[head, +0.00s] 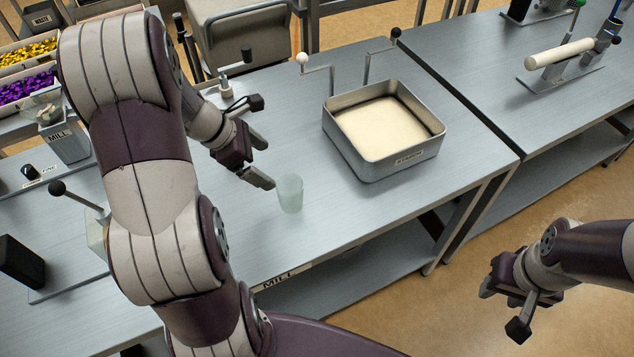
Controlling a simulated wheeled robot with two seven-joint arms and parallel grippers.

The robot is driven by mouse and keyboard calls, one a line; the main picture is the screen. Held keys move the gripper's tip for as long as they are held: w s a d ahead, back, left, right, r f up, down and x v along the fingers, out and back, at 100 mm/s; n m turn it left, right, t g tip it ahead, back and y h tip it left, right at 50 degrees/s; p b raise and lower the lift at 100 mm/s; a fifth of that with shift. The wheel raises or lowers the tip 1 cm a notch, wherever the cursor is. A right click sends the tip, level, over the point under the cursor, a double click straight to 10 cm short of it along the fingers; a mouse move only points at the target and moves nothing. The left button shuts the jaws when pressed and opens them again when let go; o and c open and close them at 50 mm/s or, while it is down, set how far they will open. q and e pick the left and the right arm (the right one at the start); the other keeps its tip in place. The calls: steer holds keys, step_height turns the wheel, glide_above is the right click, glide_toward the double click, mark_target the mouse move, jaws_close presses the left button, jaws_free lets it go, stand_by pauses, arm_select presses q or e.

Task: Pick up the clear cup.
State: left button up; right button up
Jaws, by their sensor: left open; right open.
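The clear cup (290,194) stands upright on the grey metal table (330,215), left of the square metal tray. It looks frosted and pale green, and I see nothing in it. My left gripper (268,162) is open and empty, just left of the cup and a little behind it. One finger points toward the cup's rim; I cannot tell whether it touches. My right gripper (500,312) is open and empty at the lower right, over the floor in front of the tables.
A mill (65,140) and bins of yellow and purple pieces (27,88) are at the left. A roller (560,53) lies on the right table.

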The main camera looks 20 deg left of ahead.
mark_target(288, 184)
arm_select(q)
steer(key=shift+n, duration=0.3)
steer(key=x, duration=0.7)
steer(key=a+x, duration=0.1)
steer(key=x, duration=0.3)
steer(key=shift+s+d+f, duration=0.15)
steer(key=shift+s+f, duration=0.05)
steer(key=shift+f, duration=0.45)
steer(key=shift+w+d+f, duration=0.1)
steer(key=shift+w+f, duration=0.05)
steer(key=shift+w, duration=0.05)
steer(key=c, duration=1.1)
